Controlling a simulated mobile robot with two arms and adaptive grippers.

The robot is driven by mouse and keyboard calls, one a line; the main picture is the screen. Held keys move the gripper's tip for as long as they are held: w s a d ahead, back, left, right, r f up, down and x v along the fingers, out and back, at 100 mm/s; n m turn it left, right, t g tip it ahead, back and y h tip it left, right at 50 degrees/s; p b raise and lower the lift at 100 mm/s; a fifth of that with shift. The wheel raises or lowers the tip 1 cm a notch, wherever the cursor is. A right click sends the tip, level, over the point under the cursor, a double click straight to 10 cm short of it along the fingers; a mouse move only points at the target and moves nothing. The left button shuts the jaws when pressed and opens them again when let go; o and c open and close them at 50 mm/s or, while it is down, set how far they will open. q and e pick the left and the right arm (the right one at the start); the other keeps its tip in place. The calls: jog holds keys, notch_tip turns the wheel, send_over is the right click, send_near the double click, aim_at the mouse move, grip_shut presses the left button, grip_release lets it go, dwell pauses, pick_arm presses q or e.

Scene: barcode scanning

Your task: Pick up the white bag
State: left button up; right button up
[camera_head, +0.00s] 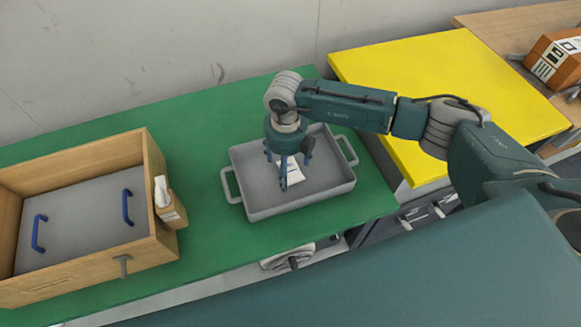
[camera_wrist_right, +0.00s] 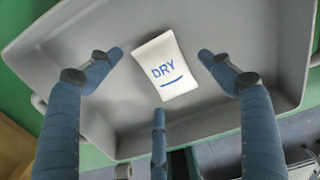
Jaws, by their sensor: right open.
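The white bag (camera_wrist_right: 166,66), marked "DRY" in blue with a blue line under it, lies in the grey tray (camera_wrist_right: 260,30). In the head view the bag (camera_head: 292,176) shows partly behind the fingers, and the tray (camera_head: 264,208) sits on the green table. My right gripper (camera_head: 288,168) points down over the tray. In the right wrist view its blue fingers (camera_wrist_right: 160,75) are spread apart around the bag, with nothing between them. I cannot tell how high the fingertips are above the tray floor. My left gripper is not in view.
A wooden box (camera_head: 80,175) with blue handles stands left on the green table (camera_head: 215,240), with a small item (camera_head: 167,200) at its right side. A yellow table (camera_head: 440,90) and an orange-brown box (camera_head: 555,60) are to the right.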

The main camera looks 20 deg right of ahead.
jog(key=shift+f, duration=0.35)
jog(key=c, duration=1.2)
jog(key=shift+r, duration=0.1)
jog(key=shift+c, duration=0.2)
